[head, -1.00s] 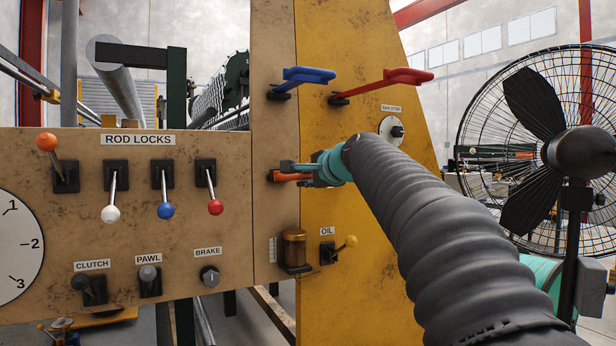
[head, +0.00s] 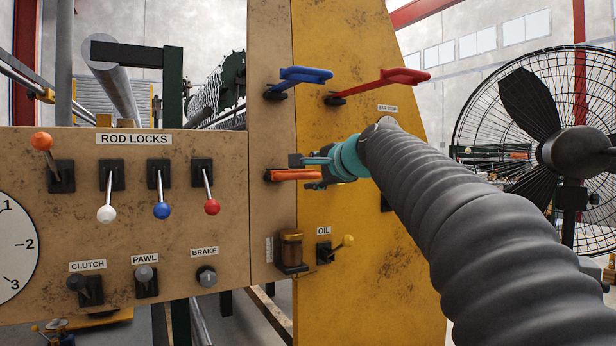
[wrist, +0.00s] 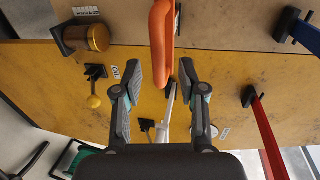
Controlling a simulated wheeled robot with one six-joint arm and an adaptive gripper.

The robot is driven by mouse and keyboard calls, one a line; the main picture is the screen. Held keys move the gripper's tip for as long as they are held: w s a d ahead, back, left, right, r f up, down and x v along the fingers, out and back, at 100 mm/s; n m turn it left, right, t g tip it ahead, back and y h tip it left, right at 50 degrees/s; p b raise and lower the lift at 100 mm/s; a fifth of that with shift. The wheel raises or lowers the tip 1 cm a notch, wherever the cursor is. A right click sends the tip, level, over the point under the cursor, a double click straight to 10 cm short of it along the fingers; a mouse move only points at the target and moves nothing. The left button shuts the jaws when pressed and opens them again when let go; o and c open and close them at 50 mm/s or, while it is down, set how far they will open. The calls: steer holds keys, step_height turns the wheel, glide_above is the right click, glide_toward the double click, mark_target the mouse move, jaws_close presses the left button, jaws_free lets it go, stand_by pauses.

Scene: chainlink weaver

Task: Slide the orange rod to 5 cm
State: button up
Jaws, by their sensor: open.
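In the wrist view my gripper (wrist: 160,70) has gaps on both sides of the rod. Whether a finger touches it I cannot tell. No centimetre scale is readable.
Above are a blue rod (head: 300,76) and a red rod (head: 385,84). Below are an amber oiler (head: 290,248) and the yellow-knobbed oil lever (head: 346,241). Rod lock levers (head: 161,190) line the left panel. A large fan (head: 545,150) stands at right.

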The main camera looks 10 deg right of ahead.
steer(key=v, duration=0.7)
steer(key=shift+s, duration=0.2)
steer(key=shift+d, duration=0.15)
steer(key=s+d+f+n+g+h, duration=0.1)
steer(key=s+f+n+g, duration=0.25)
steer(key=f, duration=0.75)
steer(key=s+d+f+n+g+h, duration=0.15)
steer(key=f+n, duration=0.25)
steer(key=f, duration=0.7)
steer(key=s+a+f+n+g+h, duration=0.1)
steer(key=s+f+n+g, duration=0.1)
steer(key=s+f, duration=0.8)
steer(key=s+a+f+n+g+h, duration=0.1)
steer(key=s+f+n, duration=0.4)
steer(key=s+f, duration=0.5)
steer(key=s+a+g, duration=0.1)
steer(key=s, duration=0.4)
steer(key=shift+f, duration=0.35)
